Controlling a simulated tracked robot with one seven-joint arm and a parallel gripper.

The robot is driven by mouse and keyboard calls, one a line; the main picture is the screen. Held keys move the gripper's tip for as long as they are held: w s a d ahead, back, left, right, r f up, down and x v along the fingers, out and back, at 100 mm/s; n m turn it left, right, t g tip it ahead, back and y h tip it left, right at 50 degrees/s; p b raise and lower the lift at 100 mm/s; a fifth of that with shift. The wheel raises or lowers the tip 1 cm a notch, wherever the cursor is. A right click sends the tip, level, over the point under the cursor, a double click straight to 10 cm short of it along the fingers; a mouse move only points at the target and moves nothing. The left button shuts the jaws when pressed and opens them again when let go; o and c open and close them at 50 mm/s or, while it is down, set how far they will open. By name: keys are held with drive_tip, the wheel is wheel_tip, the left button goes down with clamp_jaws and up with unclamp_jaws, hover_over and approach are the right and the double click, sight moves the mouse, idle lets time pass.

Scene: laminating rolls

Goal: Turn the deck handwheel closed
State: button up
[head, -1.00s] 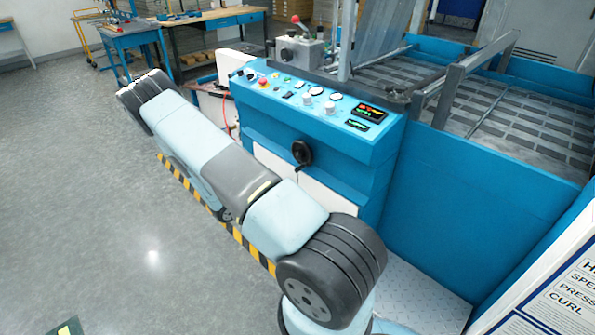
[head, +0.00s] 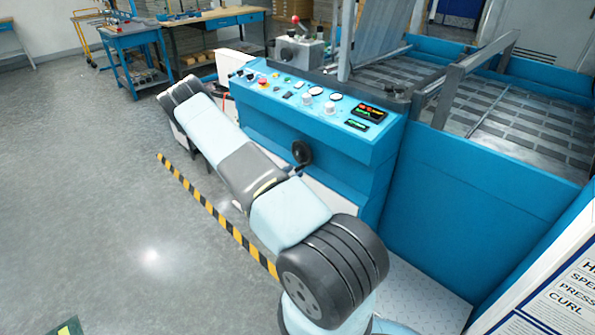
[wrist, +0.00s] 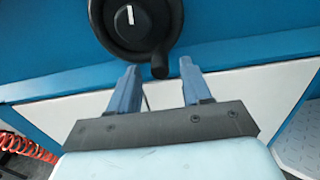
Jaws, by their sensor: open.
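The deck handwheel (head: 301,152) is a black wheel on the front of the blue machine, below its control panel. In the wrist view the handwheel (wrist: 125,40) is at the top, with a white mark on its hub and a short black handle (wrist: 160,62) at its lower right. My gripper (wrist: 158,68) is open, its two blue-grey fingers pointing up toward the wheel. The handle shows between the fingertips; whether it touches or lies deeper than them I cannot tell.
The sloped control panel (head: 310,100) with knobs, buttons and lit displays is above the wheel. A white panel (wrist: 240,90) lies below it. A coiled red hose (wrist: 25,145) hangs at the lower left. Yellow-black floor tape (head: 215,212) runs beside the machine; open floor lies left.

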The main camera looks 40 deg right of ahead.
drive_tip(key=shift+w+d, duration=0.2)
drive_tip(key=shift+d, duration=1.1)
clamp_jaws()
